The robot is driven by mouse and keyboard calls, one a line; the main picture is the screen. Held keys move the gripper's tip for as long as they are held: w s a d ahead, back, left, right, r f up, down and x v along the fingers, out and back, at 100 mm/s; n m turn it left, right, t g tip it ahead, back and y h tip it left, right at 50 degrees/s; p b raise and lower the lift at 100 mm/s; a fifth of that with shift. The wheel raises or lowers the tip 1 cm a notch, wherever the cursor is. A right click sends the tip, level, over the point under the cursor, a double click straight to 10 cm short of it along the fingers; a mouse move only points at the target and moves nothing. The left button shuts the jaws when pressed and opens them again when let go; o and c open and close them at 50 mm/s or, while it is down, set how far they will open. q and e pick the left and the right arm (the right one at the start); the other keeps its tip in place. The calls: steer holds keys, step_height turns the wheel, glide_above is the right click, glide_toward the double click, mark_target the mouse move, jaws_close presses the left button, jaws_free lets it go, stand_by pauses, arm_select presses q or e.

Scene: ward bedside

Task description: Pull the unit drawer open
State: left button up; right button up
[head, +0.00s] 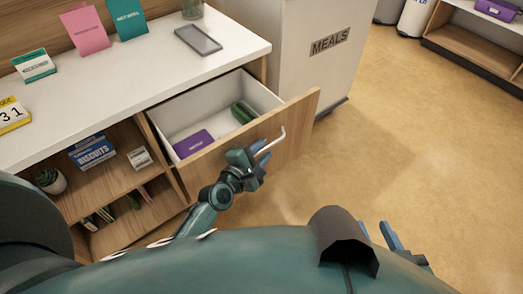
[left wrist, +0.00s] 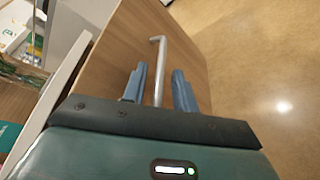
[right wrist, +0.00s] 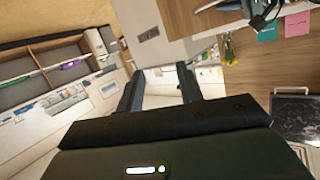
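The unit drawer (head: 218,90) stands well open in the head view, its wooden front (head: 300,110) pulled out from the white-topped unit. A pale bar handle (head: 272,141) is on the front, and it also shows in the left wrist view (left wrist: 158,62). My left gripper (head: 264,158) is at the handle. In the left wrist view its blue fingers (left wrist: 160,85) stand either side of the bar, with visible gaps, so it looks open around the handle. My right gripper (head: 378,236) is low in the head view, away from the drawer; its fingers (right wrist: 160,88) are apart and empty.
A purple box (head: 193,143) and a green item (head: 243,111) lie in the drawer. Shelves below hold a biscuits box (head: 88,150) and a small plant (head: 50,180). A grey meals cart (head: 300,60) stands just beyond the drawer. The floor to the right is clear.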

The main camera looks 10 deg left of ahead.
arm_select(q)
steer(key=shift+o, duration=0.2)
arm_select(e)
steer(key=shift+d, duration=0.1)
arm_select(q)
steer(key=p+v, duration=0.1)
steer(key=v, duration=1.2)
arm_select(e)
steer(key=shift+w+a+f, duration=0.15)
steer(key=shift+w+a, duration=0.05)
steer(key=shift+a, duration=0.05)
arm_select(q)
steer(key=shift+s, duration=0.1)
arm_select(e)
steer(key=shift+s, duration=0.1)
